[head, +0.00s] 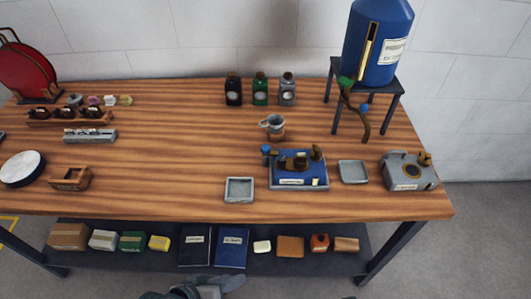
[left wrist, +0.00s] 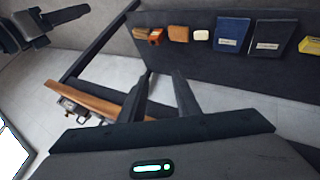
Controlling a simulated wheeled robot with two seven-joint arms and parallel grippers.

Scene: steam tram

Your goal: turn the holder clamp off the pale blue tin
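The likeliest pale blue tin is a small pale blue-grey vessel with a side handle (head: 272,122), on a brown base mid-table in the head view. I cannot make out a separate clamp on it. A blue fixture with brown and dark parts on top (head: 298,170) stands in front of it, with a blue knob at its left. My left gripper (head: 222,285) is low at the front edge, well away from both. Its fingers are apart and empty in the left wrist view (left wrist: 163,85). A dark jointed part at that view's upper left may be my right gripper (left wrist: 55,22).
Shallow grey trays (head: 239,190) (head: 353,172) flank the blue fixture. A grey fixture (head: 408,171) stands at right. Several bottles (head: 260,90) and a blue tank (head: 380,45) on a stand are behind. A lower shelf (head: 75,258) holds boxes and books. Bare wood lies left of centre.

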